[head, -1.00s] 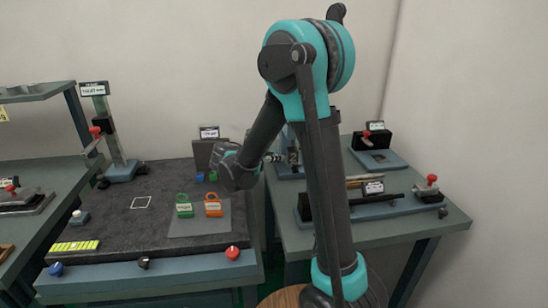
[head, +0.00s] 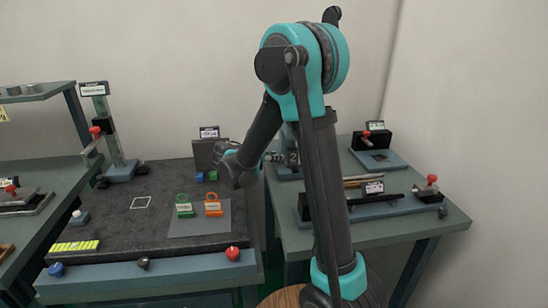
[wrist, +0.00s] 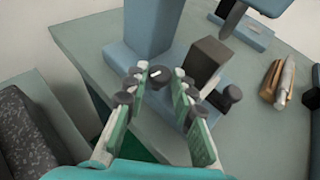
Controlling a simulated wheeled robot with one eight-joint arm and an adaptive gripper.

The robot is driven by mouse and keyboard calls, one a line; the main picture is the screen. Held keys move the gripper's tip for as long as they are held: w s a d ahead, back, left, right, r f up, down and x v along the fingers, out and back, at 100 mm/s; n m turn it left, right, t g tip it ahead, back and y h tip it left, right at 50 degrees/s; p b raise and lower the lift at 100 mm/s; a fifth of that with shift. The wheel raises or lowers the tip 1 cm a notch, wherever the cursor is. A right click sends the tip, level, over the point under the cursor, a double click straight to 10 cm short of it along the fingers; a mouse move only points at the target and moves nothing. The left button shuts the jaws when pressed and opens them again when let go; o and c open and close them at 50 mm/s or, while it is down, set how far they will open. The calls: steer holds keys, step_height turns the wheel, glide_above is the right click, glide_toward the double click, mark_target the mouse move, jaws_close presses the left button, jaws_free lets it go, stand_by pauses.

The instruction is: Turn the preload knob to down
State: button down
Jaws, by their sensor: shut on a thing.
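A dark round knob (wrist: 158,76) with a short pale mark on its face shows in the wrist view, at the front of a blue-grey fixture (wrist: 150,30). The mark lies slightly tilted from horizontal in that picture. My gripper (wrist: 156,84) has its fingertips on both sides of the knob and is shut on it. In the head view my gripper (head: 276,157) is at the left edge of the right bench, partly behind my arm, and the knob cannot be made out there. No lettering around the knob is readable.
A dark block (wrist: 208,62) and a second dark knob (wrist: 232,94) stand close to the right of my fingers. Pale and brown rods (wrist: 280,80) lie farther right. The right bench (head: 395,235) and left workbench (head: 125,215) have a gap between them.

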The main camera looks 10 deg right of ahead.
steer(key=shift+w+a+m+g+h, duration=0.15)
steer(key=shift+m+g+h, duration=0.3)
steer(key=shift+m+g, duration=0.5)
steer(key=shift+w+m+g+h, duration=0.2)
steer(key=shift+m+g+h, duration=0.3)
steer(key=shift+m+g, duration=0.45)
steer(key=shift+w+a+m+g+h, duration=0.15)
steer(key=shift+m+g+h, duration=0.3)
steer(key=shift+m+g, duration=0.5)
steer(key=shift+g, duration=0.25)
steer(key=c, duration=1.6)
jaws_free()
steer(key=v, duration=1.2)
steer(key=shift+o, duration=0.5)
